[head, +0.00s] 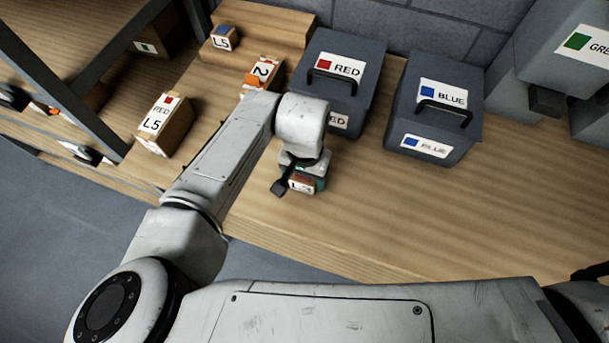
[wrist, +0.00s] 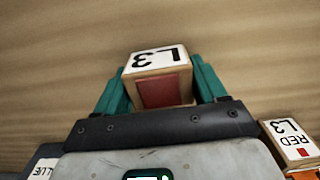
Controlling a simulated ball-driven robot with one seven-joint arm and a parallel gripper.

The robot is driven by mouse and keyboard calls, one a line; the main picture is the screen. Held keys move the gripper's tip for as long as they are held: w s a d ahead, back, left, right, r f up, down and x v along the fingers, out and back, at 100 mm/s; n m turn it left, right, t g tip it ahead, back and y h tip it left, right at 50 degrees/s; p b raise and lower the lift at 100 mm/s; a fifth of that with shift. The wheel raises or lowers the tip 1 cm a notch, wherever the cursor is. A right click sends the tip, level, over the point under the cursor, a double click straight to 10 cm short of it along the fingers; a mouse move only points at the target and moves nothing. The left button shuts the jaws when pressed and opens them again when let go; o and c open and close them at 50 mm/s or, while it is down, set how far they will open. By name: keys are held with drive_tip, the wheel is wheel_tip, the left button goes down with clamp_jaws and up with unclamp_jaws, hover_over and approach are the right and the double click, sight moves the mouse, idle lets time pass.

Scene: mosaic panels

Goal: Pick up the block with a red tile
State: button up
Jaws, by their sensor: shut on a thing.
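A small light-wood block (wrist: 163,89) with a red tile on the side facing the camera and a white label on another face sits between my gripper's teal fingers (wrist: 161,68) in the wrist view. The fingers touch it on both sides. In the head view my gripper (head: 302,183) is over the wooden counter, in front of the red-labelled case, and the block shows partly below the wrist. I cannot tell whether the block is clear of the counter.
Dark cases labelled RED (head: 355,95) and BLUE (head: 458,115) stand behind my gripper. The counter (head: 520,215) is clear on the right.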

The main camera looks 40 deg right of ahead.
drive_tip(key=c, duration=0.3)
drive_tip(key=shift+r, duration=0.1)
